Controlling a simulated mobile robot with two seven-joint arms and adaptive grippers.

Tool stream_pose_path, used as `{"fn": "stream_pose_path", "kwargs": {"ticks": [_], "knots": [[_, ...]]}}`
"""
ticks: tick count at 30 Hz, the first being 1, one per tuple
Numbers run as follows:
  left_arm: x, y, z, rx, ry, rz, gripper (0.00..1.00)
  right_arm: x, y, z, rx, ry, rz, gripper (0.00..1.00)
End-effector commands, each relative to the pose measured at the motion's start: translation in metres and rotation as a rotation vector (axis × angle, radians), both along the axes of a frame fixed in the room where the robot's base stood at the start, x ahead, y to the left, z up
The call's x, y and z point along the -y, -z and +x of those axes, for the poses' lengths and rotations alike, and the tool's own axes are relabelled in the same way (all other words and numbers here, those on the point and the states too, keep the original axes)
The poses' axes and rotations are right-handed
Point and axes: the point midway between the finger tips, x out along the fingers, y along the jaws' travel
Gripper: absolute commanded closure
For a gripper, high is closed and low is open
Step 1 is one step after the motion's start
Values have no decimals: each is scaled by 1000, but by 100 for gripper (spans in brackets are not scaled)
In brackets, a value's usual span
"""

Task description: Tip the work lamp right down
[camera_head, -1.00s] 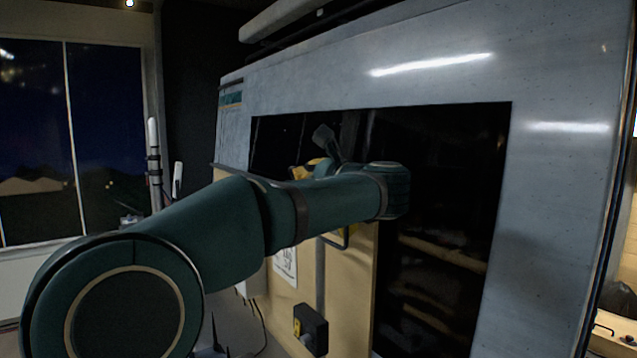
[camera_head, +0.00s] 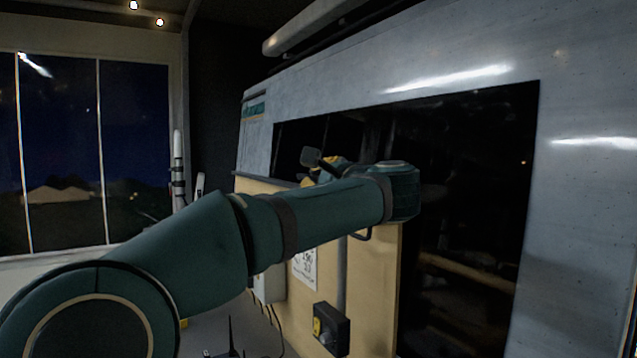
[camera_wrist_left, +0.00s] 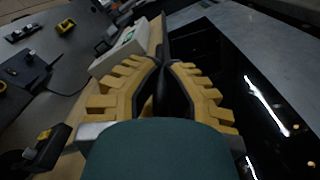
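My left arm reaches across the head view to a panel with a dark opening. Its gripper (camera_head: 330,170) is mostly hidden behind the wrist; only a little yellow shows. A dark flat piece (camera_head: 311,157) on a short stem sticks out up and left there; I cannot tell whether it belongs to the work lamp or my wrist. In the left wrist view the yellow-ribbed fingers (camera_wrist_left: 167,64) lean together at the tips, with something dark between them. Whether they grip it is unclear. I cannot make out the work lamp for certain. My right gripper is not in view.
A tan board (camera_head: 373,290) below the dark opening (camera_head: 470,200) carries a black box with a yellow part (camera_head: 331,328) and a white box (camera_head: 270,284). A large grey metal panel (camera_head: 585,200) surrounds the opening. Windows (camera_head: 130,150) lie at the left.

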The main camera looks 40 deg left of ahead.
Motion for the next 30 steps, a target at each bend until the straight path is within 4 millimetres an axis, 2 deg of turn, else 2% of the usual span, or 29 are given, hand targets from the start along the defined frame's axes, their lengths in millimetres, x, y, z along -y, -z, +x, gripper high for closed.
{"fn": "stream_pose_path", "kwargs": {"ticks": [10, 12, 13, 23, 26, 30], "knots": [[-1, 1, -1, -1, -3, -2, 100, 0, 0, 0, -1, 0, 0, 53], [-1, 1, 0, -1, -3, -2, 70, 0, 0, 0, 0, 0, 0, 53], [-1, 1, 0, -1, -3, -2, 59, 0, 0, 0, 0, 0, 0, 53], [1, 1, 0, -1, -1, -1, 59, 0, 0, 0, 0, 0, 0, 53], [8, 1, -3, -1, 1, -2, 59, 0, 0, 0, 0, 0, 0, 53], [28, 1, -11, 0, 2, -2, 59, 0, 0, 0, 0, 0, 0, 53]]}}
